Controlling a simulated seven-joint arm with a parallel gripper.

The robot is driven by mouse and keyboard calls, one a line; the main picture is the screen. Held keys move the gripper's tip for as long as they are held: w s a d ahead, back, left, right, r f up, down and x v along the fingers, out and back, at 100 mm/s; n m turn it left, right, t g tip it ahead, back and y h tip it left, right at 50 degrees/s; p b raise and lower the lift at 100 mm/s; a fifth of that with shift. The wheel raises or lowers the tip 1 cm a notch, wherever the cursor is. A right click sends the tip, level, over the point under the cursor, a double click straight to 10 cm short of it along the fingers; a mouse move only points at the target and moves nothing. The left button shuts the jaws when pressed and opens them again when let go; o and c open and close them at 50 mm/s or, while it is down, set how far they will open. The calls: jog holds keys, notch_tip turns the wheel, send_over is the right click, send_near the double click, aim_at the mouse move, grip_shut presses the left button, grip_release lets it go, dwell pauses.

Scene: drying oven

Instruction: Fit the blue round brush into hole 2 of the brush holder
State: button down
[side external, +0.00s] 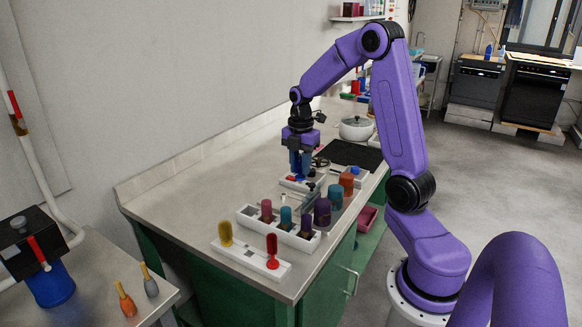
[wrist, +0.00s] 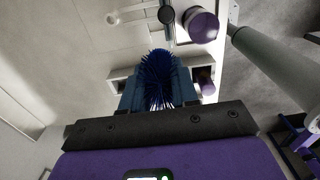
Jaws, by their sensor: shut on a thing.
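My gripper (side external: 301,172) points down over the middle of the bench. It is shut on the blue round brush (wrist: 158,80), whose dark blue bristles show between the fingers in the wrist view. In the side view the brush is hard to tell apart from the blue fingers. A low white strip (side external: 247,259) at the front end of the bench looks like the brush holder. A yellow brush (side external: 225,234) stands upright at its left end and a red brush (side external: 272,250) at its right end. The middle between them is bare. The gripper is well behind this strip.
A white compartment tray (side external: 246,217) with several coloured cylinders stands between the gripper and the strip. Teal (side external: 335,197) and orange (side external: 346,184) containers stand to the gripper's right. A white pot (side external: 356,128) is at the back. The bench's left side is clear.

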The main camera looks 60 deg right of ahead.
jog(key=w+a+f+n, duration=0.1)
jog(key=a+n, duration=0.2)
jog(key=a, duration=0.8)
jog(key=w+a+f+n, duration=0.1)
jog(key=a+f+n, duration=0.1)
jog(key=a, duration=0.9)
jog(key=shift+a+n, duration=0.35)
jog(key=shift+n, duration=0.15)
jog(key=shift+f, duration=0.1)
jog(key=shift+f, duration=2.9)
jog(key=shift+f, duration=1.35)
jog(key=c, duration=0.8)
grip_release()
